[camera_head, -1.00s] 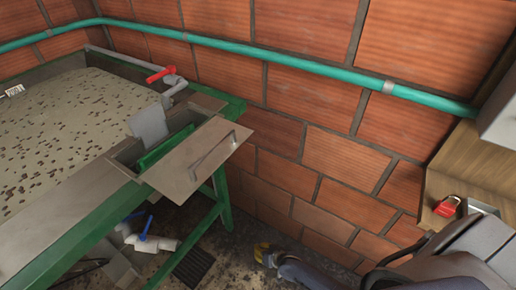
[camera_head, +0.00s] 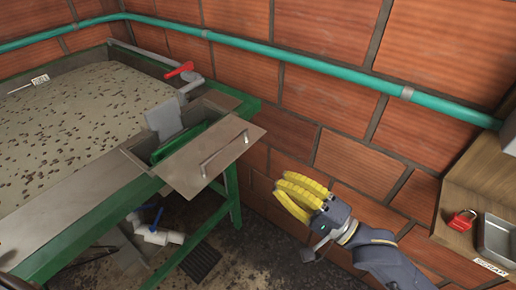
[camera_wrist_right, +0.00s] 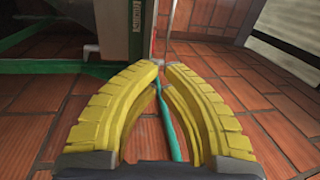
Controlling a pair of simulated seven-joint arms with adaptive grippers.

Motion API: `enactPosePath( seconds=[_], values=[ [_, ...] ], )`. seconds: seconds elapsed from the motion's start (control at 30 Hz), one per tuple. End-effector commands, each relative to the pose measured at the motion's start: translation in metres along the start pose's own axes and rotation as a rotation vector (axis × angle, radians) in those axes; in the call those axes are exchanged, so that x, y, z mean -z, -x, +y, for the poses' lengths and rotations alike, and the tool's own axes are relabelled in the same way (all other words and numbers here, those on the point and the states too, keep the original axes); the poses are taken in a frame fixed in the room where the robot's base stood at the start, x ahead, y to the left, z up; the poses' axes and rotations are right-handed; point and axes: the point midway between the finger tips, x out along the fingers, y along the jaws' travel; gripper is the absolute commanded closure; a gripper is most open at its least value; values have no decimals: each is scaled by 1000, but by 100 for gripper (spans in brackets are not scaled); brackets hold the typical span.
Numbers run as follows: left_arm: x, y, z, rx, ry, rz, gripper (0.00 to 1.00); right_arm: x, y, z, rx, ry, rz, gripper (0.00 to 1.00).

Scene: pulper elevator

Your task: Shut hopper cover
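The hopper cover (camera_head: 212,156) is a flat grey metal plate with a bar handle (camera_head: 223,152). It sticks out past the front corner of the green-framed table. The hopper opening (camera_head: 150,150) beside it is uncovered, with green inside and a grey upright plate (camera_head: 164,118) at its edge. My right gripper (camera_head: 282,194), with yellow ribbed fingers, is to the right of the cover and apart from it. In the right wrist view its fingertips (camera_wrist_right: 162,66) come together with nothing held between them. My left gripper is not in view.
A teal pipe (camera_head: 330,73) runs along the brick wall behind. A red-handled valve (camera_head: 180,69) sits behind the hopper. A wooden shelf (camera_head: 463,190) at right holds a red padlock (camera_head: 462,219) and a metal tray (camera_head: 497,236). Blue-handled white piping (camera_head: 153,235) is below the table.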

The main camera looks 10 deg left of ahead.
Motion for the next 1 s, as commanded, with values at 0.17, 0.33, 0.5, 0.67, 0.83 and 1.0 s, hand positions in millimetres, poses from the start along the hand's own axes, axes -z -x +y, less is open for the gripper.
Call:
enactPosePath(
  seconds=[0.17, 0.33, 0.5, 0.67, 0.83, 1.0],
  values=[
    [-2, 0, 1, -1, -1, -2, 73, -12, -2, -14, 19, -28, -29, 100],
    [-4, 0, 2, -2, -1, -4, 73, -12, -17, -14, 20, -30, -29, 100],
    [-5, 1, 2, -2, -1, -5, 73, -13, -42, -15, 20, -29, -29, 100],
    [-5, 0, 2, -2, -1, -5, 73, -13, -68, -15, 20, -28, -28, 100],
    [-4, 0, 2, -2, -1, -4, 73, -14, -95, -15, 19, -27, -29, 100],
    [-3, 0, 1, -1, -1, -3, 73, -15, -117, -16, 19, -28, -28, 100]
  ],
)
